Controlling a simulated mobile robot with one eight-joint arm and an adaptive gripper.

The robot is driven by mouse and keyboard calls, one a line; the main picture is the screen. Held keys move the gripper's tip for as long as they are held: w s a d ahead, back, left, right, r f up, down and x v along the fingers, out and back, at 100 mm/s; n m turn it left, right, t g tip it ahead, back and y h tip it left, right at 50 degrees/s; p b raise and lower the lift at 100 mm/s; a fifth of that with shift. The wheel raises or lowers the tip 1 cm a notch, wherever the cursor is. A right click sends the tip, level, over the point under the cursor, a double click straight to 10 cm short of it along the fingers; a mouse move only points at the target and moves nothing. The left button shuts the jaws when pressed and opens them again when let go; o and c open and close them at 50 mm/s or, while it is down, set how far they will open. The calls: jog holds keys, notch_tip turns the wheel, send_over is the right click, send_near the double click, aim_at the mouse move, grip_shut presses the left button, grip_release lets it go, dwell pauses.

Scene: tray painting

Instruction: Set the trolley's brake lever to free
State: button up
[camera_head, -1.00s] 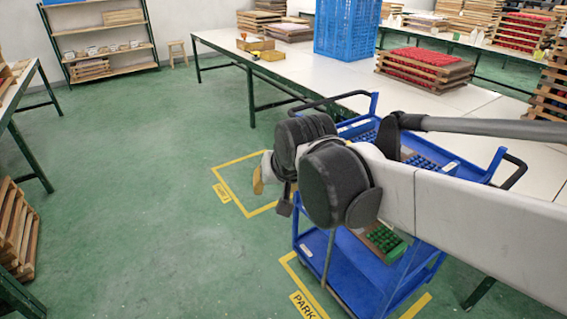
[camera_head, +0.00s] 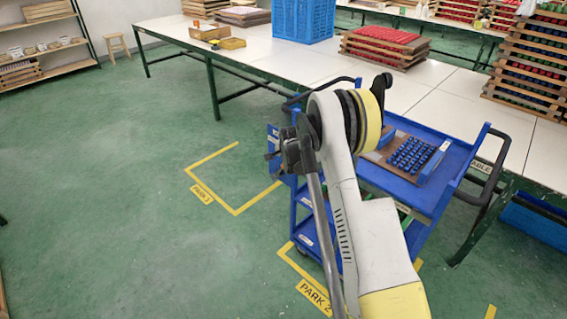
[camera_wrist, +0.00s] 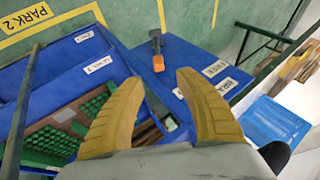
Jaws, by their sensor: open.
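The blue trolley (camera_head: 415,190) stands over the PARK 2 floor marking. In the wrist view, the brake lever (camera_wrist: 156,52) is a dark bar with an orange tip on a blue panel (camera_wrist: 182,62) at the trolley's end. White labels (camera_wrist: 216,68) sit right of the lever, and I cannot read them surely. My gripper (camera_wrist: 160,80) is open, with its two yellow fingers pointing toward the lever. The orange tip shows between and just beyond the fingertips. I see no contact. In the head view the lever is not clearly visible; my arm covers part of the trolley.
A tray of blue pieces (camera_head: 412,155) lies on the trolley's top. Green pieces (camera_wrist: 75,125) show on a lower shelf, left in the wrist view. The long white table (camera_head: 300,62) stands close behind the trolley. The PARK 1 floor area (camera_head: 236,178) is empty.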

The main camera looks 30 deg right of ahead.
aim_at(281, 170)
jog(key=b+x, duration=0.4)
jog(key=x, duration=0.7)
jog(key=shift+d+f, duration=0.2)
jog(key=shift+f, duration=0.05)
jog(key=shift+c, duration=0.2)
jog(key=shift+s, duration=0.1)
grip_shut()
